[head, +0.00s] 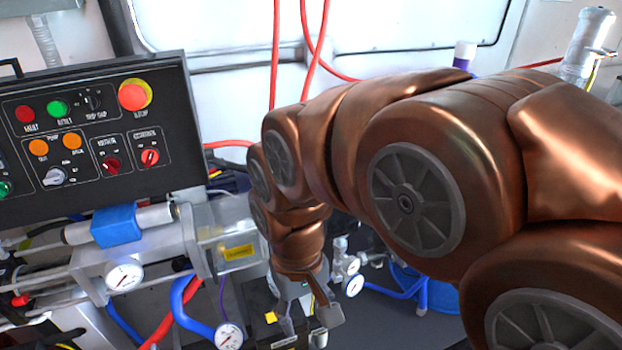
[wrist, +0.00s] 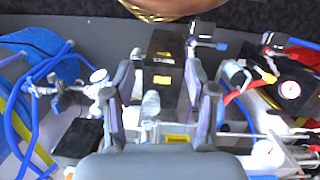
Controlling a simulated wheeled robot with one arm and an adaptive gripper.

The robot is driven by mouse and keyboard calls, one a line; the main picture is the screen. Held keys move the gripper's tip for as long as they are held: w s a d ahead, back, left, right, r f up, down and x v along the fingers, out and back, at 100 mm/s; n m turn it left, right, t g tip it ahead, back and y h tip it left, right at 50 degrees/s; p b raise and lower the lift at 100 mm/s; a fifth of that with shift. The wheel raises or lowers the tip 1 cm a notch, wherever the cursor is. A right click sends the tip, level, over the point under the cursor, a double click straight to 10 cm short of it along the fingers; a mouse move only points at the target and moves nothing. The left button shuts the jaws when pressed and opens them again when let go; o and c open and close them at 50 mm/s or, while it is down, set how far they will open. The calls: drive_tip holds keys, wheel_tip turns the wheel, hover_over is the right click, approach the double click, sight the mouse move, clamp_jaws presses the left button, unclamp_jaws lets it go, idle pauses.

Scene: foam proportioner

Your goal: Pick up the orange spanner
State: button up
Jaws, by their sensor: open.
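I cannot make out the orange spanner in either view. My gripper (head: 310,318) points down in the head view, low in the middle, beside the machine's pipes and gauges. In the wrist view my gripper (wrist: 163,88) is open, with its grey fingers well apart. No held object shows between the fingers. A black box with yellow labels (wrist: 165,62) and a pale cylindrical fitting (wrist: 151,103) show below, in the gap between them. My arm hides much of the right side of the head view.
A black control panel (head: 95,150) stands at the left. A pressure gauge (head: 124,275), another gauge (head: 228,336) and a red hose (head: 178,318) lie near my gripper. Blue tubing (wrist: 35,75) fills the wrist view's left side; a white gauge (wrist: 290,90) is at right.

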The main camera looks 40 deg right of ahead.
drive_tip(key=w+d+r+m+p, duration=0.1)
drive_tip(key=w+d+m, duration=0.3)
drive_tip(key=w+d, duration=0.4)
drive_tip(key=w+d+r+m+t+p, duration=0.1)
drive_tip(key=w+d+r+m, duration=0.2)
drive_tip(key=w+d+m, duration=0.2)
drive_tip(key=w+d+r+m, duration=0.2)
drive_tip(key=w+d+m, duration=0.3)
drive_tip(key=w+d, duration=0.6)
drive_tip(key=shift+w+r+t+p, duration=0.1)
drive_tip(key=shift+w+t+p, duration=0.25)
drive_tip(key=shift+w, duration=1.75)
drive_tip(key=shift+w+d, duration=0.2)
drive_tip(key=shift+d, duration=0.15)
drive_tip(key=shift+f+p, duration=0.5)
drive_tip(key=shift+f, duration=0.9)
drive_tip(key=shift+s+f+p, duration=0.3)
drive_tip(key=shift+f+p, duration=0.3)
drive_tip(key=shift+f, duration=0.25)
drive_tip(key=shift+d+f+p, duration=0.15)
drive_tip(key=shift+f+p, duration=0.4)
drive_tip(key=shift+f, duration=1.15)
clamp_jaws()
